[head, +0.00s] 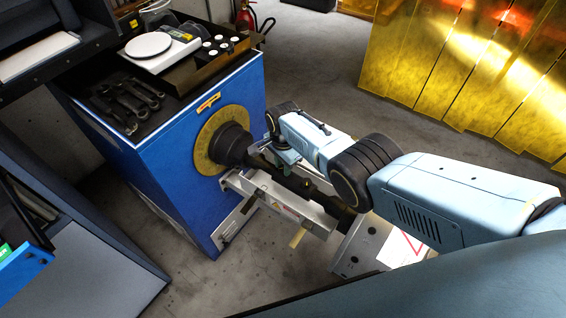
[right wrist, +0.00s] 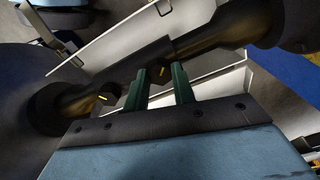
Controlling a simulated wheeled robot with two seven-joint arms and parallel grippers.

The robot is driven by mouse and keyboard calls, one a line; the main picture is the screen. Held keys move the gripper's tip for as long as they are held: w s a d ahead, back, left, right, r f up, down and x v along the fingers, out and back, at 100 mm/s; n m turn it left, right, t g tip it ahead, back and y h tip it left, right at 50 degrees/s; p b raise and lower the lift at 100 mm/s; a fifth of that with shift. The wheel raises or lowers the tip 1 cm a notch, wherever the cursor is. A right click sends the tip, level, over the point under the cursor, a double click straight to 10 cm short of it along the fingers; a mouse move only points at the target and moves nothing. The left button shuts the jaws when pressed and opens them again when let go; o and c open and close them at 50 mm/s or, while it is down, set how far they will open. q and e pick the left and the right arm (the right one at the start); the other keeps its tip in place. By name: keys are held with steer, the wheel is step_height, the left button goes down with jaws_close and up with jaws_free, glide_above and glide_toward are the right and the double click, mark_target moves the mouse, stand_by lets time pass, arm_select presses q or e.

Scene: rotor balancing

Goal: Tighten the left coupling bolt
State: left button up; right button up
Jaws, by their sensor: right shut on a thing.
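The blue balancing machine (head: 185,185) has a round yellow dial (head: 203,140) and a dark spindle (head: 235,148). A dark shaft with its coupling runs from the spindle over the silver bed; it also shows in the right wrist view (right wrist: 210,45). My right gripper (head: 287,157) is over the shaft from above. In the right wrist view its two green fingers (right wrist: 161,80) are shut on a small dark piece with a yellow mark, seemingly a coupling bolt (right wrist: 161,71). The fingers partly hide it, and I cannot tell which bolt it is. My left gripper is not in view.
Several wrenches (head: 128,100) lie on the machine's top beside a white scale (head: 155,50) and a tray of small weights (head: 215,46). A dark cabinet (head: 75,240) stands at the left. Yellow translucent screens (head: 460,70) stand at the back right. Floor behind the arm is clear.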

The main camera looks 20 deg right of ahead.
steer(key=m, duration=0.4)
steer(key=shift+w+m, duration=0.1)
steer(key=shift+m, duration=0.2)
steer(key=shift+d+m, duration=0.1)
steer(key=shift+m, duration=2.2)
steer(key=o, duration=1)
steer(key=shift+r+p, duration=4.05)
steer(key=shift+r, duration=2.7)
